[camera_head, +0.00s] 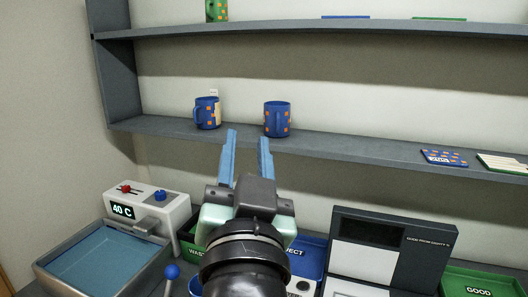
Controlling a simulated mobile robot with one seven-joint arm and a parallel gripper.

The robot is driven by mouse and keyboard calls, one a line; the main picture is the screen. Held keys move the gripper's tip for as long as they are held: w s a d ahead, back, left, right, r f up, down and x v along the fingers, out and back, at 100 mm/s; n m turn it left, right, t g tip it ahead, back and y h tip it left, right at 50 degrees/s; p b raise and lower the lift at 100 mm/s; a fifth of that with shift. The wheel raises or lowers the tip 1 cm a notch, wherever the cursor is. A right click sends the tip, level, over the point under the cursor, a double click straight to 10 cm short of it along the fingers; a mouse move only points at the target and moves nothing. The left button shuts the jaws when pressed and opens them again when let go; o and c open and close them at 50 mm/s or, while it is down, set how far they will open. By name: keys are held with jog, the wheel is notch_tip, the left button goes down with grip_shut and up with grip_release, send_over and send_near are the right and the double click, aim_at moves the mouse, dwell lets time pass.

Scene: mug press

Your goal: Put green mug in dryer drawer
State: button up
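A green mug with orange patches (216,11) stands on the top shelf, cut off by the upper edge of the picture. My gripper (248,137) is open and empty, its two blue fingers pointing up and away in front of the lower shelf. It is below and a little right of the green mug, well apart from it. Two blue mugs with orange squares stand on the lower shelf: one left (207,113) and one right (277,119) of the fingertips. I cannot make out a dryer drawer in this view.
A basin of water (104,258) with a "40 C" control unit (152,208) is at lower left. A dark machine (393,246), a green "GOOD" tray (480,292) and a blue tray (312,252) are at lower right. Flat patterned pieces (444,158) lie on the lower shelf's right end.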

jog(key=s+d+r+n+t+h, duration=0.1)
jog(key=s+d+r+n+t, duration=0.1)
jog(key=s+r+t, duration=0.4)
jog(key=s+r, duration=0.5)
jog(key=r, duration=0.3)
jog(key=shift+r+n, duration=0.2)
jog(key=shift+n, duration=0.2)
jog(key=shift+d, duration=0.1)
